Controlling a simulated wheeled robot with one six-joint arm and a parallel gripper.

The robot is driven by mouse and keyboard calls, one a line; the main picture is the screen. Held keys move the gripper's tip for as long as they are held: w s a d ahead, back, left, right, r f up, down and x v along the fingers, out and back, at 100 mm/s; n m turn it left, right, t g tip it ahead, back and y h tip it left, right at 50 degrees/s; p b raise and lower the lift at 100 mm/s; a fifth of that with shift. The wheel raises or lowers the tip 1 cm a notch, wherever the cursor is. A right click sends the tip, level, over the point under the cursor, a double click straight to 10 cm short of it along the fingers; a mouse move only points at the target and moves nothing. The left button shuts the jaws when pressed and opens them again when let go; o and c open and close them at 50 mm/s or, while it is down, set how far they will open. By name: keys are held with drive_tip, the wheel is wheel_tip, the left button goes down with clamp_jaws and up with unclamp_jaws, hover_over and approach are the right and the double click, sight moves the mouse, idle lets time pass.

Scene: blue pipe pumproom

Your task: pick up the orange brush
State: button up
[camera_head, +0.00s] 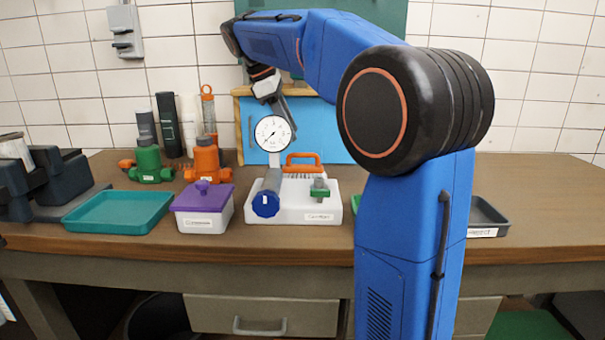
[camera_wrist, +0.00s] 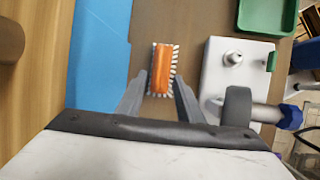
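The orange brush (camera_wrist: 162,68) lies on the brown bench top in the wrist view, white bristles fringing its orange back. In the head view its orange handle (camera_head: 303,157) shows behind the white pump block, with the lower part partly hidden. My gripper (camera_wrist: 160,90) is open and empty, one finger on each side of the brush's near end in the picture. In the head view my gripper (camera_head: 284,112) points down, above and a little left of the brush. I cannot tell from the wrist view how high the fingertips are above it.
The white block (camera_head: 325,212) with a dial gauge (camera_head: 272,133) and blue-capped pipe (camera_head: 266,203) stands in front of the brush, close to my gripper. A blue panel (camera_head: 325,130) is behind. A purple-lidded box (camera_head: 203,197) and teal tray (camera_head: 118,212) lie left.

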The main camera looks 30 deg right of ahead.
hover_over(303, 166)
drive_tip(key=a, duration=0.1)
drive_tip(key=shift+w+a+f, duration=0.1)
drive_tip(key=shift+a+f, duration=0.05)
drive_tip(key=shift+f, duration=3.4)
clamp_jaws()
